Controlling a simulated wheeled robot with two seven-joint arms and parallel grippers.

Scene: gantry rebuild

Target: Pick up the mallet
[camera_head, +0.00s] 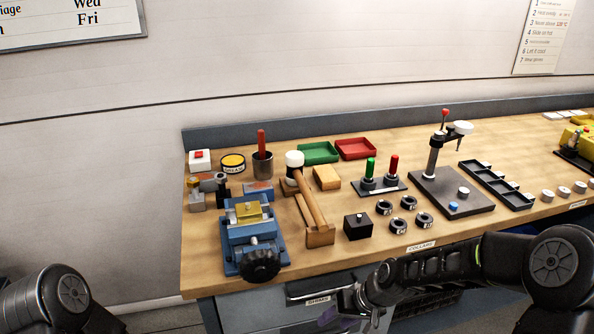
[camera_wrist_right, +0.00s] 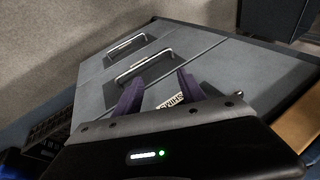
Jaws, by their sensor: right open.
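The mallet (camera_head: 307,185) has a white head and a wooden handle. It rests in a wooden holder (camera_head: 320,236) on the workbench, head toward the back and handle slanting toward the front edge. My right gripper (camera_head: 335,312) is low in front of the bench, below the worktop and well apart from the mallet. In the right wrist view its two purple fingers (camera_wrist_right: 157,97) are spread and empty, facing the grey drawers. My left arm shows at the lower left of the head view, but its gripper is out of frame.
A blue vise (camera_head: 250,235) stands left of the mallet. A black block (camera_head: 357,226) and several dark rings (camera_head: 397,225) lie to its right. Green (camera_head: 318,152) and red (camera_head: 356,148) trays sit behind. Drawers with handles (camera_wrist_right: 135,70) are under the worktop (camera_head: 215,225).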

